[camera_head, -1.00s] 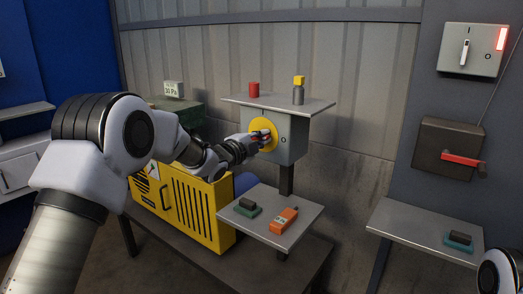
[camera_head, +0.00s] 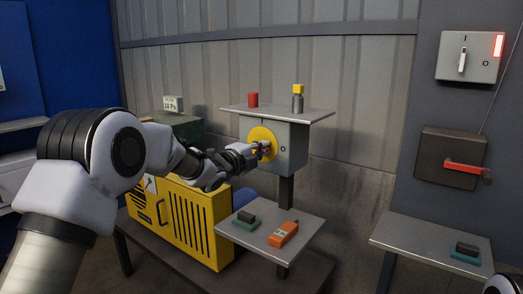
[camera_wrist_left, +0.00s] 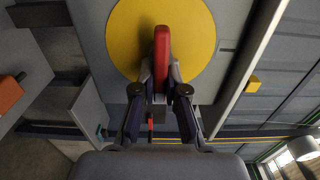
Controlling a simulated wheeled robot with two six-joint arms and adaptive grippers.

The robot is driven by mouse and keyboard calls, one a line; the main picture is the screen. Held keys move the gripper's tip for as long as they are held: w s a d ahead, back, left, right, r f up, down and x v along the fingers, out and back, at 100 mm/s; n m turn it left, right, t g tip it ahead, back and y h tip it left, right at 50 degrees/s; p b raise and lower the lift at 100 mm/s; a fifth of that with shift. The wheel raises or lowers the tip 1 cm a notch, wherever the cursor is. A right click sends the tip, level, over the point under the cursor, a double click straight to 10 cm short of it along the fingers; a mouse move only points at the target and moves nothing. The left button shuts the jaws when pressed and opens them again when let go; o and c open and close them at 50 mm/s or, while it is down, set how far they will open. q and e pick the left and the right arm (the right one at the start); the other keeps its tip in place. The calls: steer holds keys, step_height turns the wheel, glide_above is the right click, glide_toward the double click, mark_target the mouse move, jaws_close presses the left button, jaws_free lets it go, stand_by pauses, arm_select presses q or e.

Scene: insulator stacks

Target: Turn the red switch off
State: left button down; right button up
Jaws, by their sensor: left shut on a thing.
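A red switch handle (camera_wrist_left: 161,50) stands on a round yellow plate (camera_head: 258,136) on the front of a grey box (camera_head: 288,144). My left gripper (camera_head: 264,150) is at the handle and shut on it. In the left wrist view, the two fingertips (camera_wrist_left: 160,82) are on either side of the handle's near part. In the head view the gripper hides most of the handle. A second red handle (camera_head: 466,168) sits on a dark box (camera_head: 440,146) on the right wall, with no gripper near it. My right gripper is out of view.
A shelf (camera_head: 320,111) above the grey box holds a red cylinder (camera_head: 253,99) and a yellow-topped post (camera_head: 298,98). A low tray (camera_head: 262,243) below holds an orange device (camera_head: 283,233). A yellow cabinet (camera_head: 205,235) stands beneath my left arm. A side shelf (camera_head: 420,236) is at right.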

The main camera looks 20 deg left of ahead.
arm_select(q)
steer(key=c, duration=1.2)
jaws_free()
steer(key=v, duration=1.2)
steer(key=shift+f, duration=0.1)
